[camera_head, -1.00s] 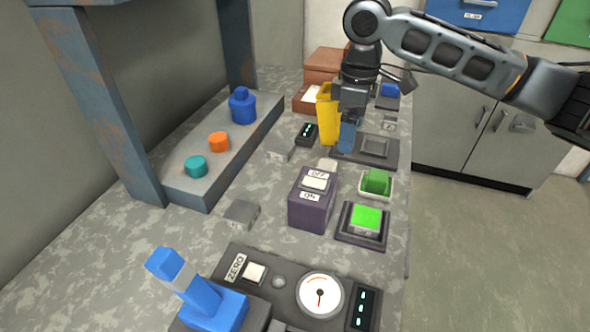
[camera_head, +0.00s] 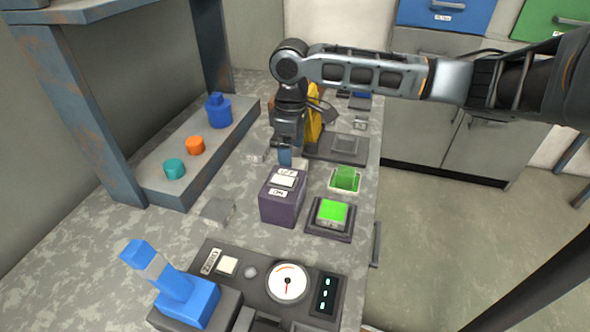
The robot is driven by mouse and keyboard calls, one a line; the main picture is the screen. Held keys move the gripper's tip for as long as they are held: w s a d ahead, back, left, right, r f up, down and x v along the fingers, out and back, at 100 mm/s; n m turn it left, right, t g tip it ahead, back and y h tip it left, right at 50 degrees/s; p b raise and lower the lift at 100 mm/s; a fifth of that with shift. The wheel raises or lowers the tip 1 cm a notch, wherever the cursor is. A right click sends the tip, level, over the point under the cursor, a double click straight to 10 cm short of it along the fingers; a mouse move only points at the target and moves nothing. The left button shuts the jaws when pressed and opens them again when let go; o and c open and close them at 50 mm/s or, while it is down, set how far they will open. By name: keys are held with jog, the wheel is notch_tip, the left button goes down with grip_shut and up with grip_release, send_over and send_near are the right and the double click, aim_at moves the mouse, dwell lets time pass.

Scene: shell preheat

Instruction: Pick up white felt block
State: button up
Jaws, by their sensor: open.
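My gripper (camera_head: 286,158) points down just behind the purple switch box (camera_head: 283,204), its blue fingers low over the bench. The small whitish block behind that box, which looks like the white felt block, is largely hidden now by my fingers and the box, so I cannot tell whether it lies between them. No block is visibly lifted.
A green-lit button (camera_head: 332,213) and a green block (camera_head: 345,179) stand right of the purple box. A dark plate (camera_head: 340,147) and a yellow item (camera_head: 314,120) are behind. The gauge panel (camera_head: 270,283) and blue lever (camera_head: 172,284) are in front. A raised shelf (camera_head: 178,187) lies left.

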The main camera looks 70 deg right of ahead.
aim_at(299, 163)
jog(key=shift+w+d+f, duration=0.1)
jog(key=shift+f, duration=1.25)
jog(key=shift+w+d+f, duration=0.1)
jog(key=shift+f, duration=1.25)
jog(key=c, duration=1)
